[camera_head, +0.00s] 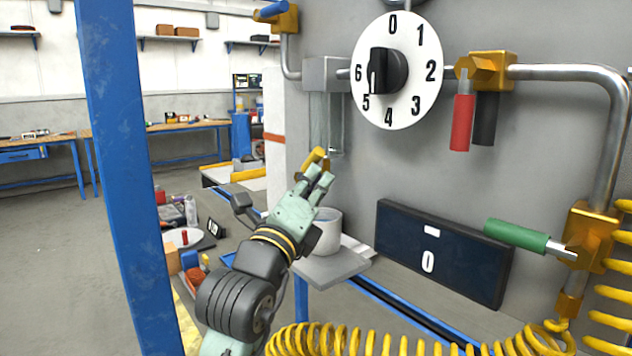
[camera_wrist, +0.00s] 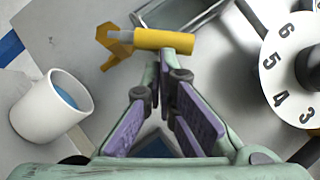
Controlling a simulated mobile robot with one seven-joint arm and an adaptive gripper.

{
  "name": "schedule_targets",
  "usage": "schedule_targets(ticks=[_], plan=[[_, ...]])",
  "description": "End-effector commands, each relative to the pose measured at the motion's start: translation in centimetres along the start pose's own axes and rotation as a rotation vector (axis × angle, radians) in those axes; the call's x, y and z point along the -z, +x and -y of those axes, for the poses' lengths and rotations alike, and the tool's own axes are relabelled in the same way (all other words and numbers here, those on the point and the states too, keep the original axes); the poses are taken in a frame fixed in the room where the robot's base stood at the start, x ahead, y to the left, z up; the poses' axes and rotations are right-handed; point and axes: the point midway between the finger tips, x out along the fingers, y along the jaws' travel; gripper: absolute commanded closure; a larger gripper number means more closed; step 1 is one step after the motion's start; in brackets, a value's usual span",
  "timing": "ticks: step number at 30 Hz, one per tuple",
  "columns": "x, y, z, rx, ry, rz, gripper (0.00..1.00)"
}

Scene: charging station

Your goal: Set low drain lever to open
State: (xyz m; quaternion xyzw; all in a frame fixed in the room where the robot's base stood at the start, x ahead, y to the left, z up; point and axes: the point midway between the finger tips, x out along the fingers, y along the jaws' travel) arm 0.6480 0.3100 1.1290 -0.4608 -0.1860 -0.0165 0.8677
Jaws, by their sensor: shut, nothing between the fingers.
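A yellow-handled lever (camera_wrist: 165,39) on a small brass valve (camera_wrist: 112,46) lies across the wrist view, just beyond my fingertips; I take it to be the low drain lever. Its yellow shows in the head view (camera_head: 318,157) below the sight glass (camera_head: 327,120), partly hidden by my gripper. My gripper (camera_head: 321,175) is shut and empty, its tips at the lever's handle. In the wrist view my gripper's fingertips (camera_wrist: 167,70) meet just under the handle; I cannot tell whether they touch it.
A white cup (camera_wrist: 48,108) with blue liquid stands on a grey shelf (camera_head: 335,264) beside my gripper. A numbered dial (camera_head: 425,75), red lever (camera_head: 461,122), black lever (camera_head: 484,118), green lever (camera_head: 515,234) and display reading 0 (camera_head: 440,245) are on the panel. A yellow coiled hose (camera_head: 380,342) lies low in front.

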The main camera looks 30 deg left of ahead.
Motion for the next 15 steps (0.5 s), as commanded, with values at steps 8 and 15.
schedule_targets(ticks=[8,15], plan=[[-0.5,0.3,0.6,-0.041,-0.061,0.001,1.0],[-1.3,0.9,1.4,-0.124,-0.187,0.0,1.0]])
